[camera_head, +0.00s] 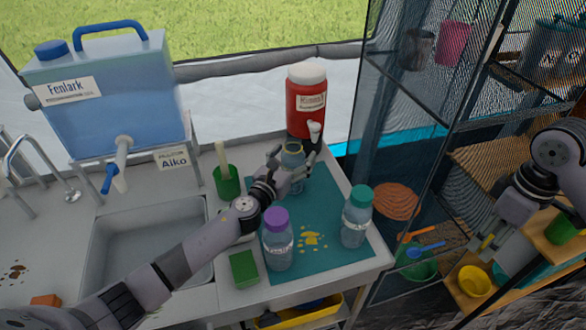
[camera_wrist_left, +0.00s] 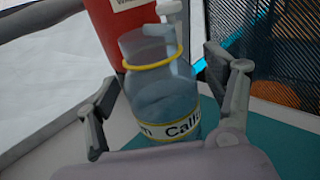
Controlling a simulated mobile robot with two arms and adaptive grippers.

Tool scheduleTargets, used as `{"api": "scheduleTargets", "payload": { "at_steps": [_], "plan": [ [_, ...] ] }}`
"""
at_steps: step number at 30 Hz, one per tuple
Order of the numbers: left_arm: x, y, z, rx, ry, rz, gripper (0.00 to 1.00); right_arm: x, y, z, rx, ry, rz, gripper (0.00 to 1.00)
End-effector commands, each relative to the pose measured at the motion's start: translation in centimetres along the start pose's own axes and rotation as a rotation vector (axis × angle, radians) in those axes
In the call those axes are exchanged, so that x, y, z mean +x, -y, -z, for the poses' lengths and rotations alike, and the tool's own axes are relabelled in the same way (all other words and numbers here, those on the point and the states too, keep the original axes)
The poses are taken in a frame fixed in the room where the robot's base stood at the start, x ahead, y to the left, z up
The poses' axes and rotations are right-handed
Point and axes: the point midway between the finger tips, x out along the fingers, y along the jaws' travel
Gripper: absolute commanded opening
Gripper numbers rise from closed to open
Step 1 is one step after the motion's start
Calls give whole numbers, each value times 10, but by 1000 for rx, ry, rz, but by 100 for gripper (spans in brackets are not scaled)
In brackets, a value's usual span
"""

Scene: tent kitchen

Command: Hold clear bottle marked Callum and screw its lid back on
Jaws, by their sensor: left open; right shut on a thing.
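The clear bottle marked Callum (camera_wrist_left: 165,100) stands upright and lidless, with a yellow ring at its neck. In the head view the bottle (camera_head: 292,158) is at the back of the teal mat. My left gripper (camera_head: 292,172) is open with its fingers on either side of the bottle; in the left wrist view the fingers (camera_wrist_left: 168,115) stand apart from its sides. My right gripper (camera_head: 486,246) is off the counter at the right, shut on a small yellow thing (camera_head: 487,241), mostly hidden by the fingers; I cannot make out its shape.
A purple-lidded bottle (camera_head: 278,250) and a teal-lidded bottle (camera_head: 355,222) stand on the mat (camera_head: 325,190). A red dispenser (camera_head: 305,100) stands behind the Callum bottle. A green cup (camera_head: 227,182) is at left. A mesh-sided shelf (camera_head: 410,100) rises to the right.

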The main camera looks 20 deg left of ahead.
Motion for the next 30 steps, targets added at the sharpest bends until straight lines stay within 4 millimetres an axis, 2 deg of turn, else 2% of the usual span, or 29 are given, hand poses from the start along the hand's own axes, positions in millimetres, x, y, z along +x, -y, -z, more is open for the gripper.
{"api": "scheduleTargets", "payload": {
  "at_steps": [2,24,30],
  "plan": [
    [0,0,0,0,0,0,74,0,0,0,0,0,0,32],
    [0,0,0,0,0,0,24,0,0,0,0,0,0,32],
    [0,0,0,0,1,0,23,0,0,0,0,0,0,32]
  ]
}}
